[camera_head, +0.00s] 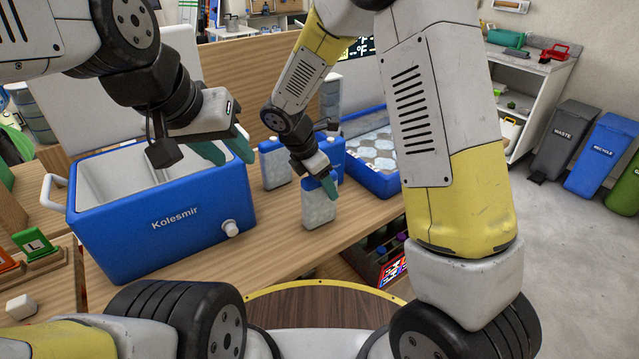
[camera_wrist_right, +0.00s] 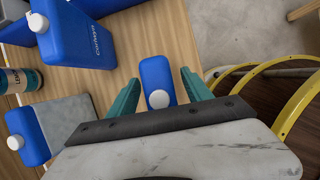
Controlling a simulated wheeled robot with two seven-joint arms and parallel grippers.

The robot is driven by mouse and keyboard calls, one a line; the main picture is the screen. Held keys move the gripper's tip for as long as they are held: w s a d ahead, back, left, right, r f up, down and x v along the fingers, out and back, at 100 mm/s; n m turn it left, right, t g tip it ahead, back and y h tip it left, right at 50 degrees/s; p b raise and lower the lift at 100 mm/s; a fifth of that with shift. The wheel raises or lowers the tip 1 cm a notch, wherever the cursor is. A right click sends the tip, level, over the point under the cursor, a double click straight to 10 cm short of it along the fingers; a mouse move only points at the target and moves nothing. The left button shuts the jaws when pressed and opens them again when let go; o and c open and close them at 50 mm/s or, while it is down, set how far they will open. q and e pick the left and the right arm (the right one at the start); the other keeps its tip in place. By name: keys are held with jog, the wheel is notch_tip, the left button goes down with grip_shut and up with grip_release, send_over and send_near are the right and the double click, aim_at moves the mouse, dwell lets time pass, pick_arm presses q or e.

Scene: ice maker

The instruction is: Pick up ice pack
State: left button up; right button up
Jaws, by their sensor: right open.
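An ice pack (camera_head: 318,208) with a blue top and pale body stands on the wooden table near its front edge. In the right wrist view its blue top and white cap (camera_wrist_right: 156,72) show between the teal fingers. My right gripper (camera_head: 322,180) is open, pointing down, with its fingers to either side of the pack's top; I cannot tell whether they touch it. The right gripper (camera_wrist_right: 160,78) also shows open in its wrist view. My left gripper (camera_head: 226,149) hangs over the right part of the cooler, its fingers apart and empty.
The open blue Kolesmir cooler (camera_head: 165,225) stands to the left. A blue bin (camera_head: 392,183) of pale packs is at the back right. A teal bottle (camera_wrist_right: 20,80) shows in the wrist view.

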jog(key=shift+f, duration=0.25)
dwell(0.4)
grip_shut()
dwell(1.3)
